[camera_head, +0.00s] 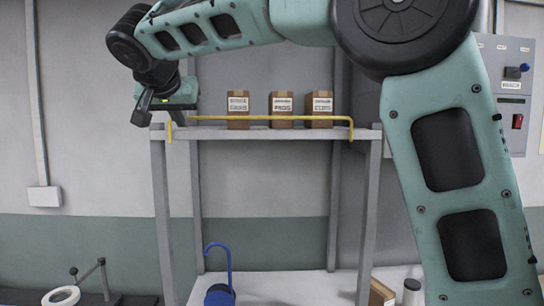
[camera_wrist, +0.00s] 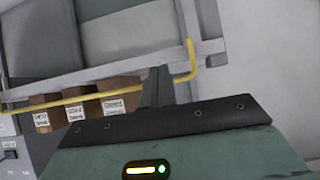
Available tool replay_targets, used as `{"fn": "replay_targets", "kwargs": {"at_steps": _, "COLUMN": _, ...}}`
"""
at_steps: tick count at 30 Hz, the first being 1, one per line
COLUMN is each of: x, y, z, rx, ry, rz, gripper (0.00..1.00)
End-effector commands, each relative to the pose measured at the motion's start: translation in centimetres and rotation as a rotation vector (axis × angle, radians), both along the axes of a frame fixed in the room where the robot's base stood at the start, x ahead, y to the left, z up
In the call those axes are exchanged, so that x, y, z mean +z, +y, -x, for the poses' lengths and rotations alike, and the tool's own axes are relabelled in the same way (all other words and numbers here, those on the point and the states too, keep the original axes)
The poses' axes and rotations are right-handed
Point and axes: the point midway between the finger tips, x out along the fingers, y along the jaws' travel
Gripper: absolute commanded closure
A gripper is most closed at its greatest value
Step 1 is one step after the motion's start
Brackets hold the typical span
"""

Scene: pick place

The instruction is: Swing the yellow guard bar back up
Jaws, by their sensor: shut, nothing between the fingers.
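The yellow guard bar (camera_head: 262,118) runs level along the front of the rack's upper shelf, slightly above the shelf edge. Its two ends bend down beside the rack posts. My gripper (camera_head: 142,117) is shut and empty, pointing down just left of the bar's left end. In the wrist view the bar (camera_wrist: 60,92) crosses the picture and bends at its right end, and my shut fingers (camera_wrist: 157,75) overlap it in the picture near that bend. I cannot tell whether they touch it.
The grey rack's upper shelf (camera_head: 215,133) holds three labelled brown boxes (camera_head: 282,110) behind the bar. A blue hooked object (camera_head: 220,290) stands on the lower shelf (camera_head: 290,287). A wall panel (camera_head: 505,90) is at right.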

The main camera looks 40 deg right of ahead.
Motion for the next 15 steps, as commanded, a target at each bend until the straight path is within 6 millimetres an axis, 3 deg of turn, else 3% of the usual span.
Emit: {"fn": "replay_targets", "kwargs": {"at_steps": 15, "x": 0.4, "y": 2.9, "z": 4.0, "rx": 0.001, "ry": -0.002, "rz": -0.001, "gripper": 1.00}}
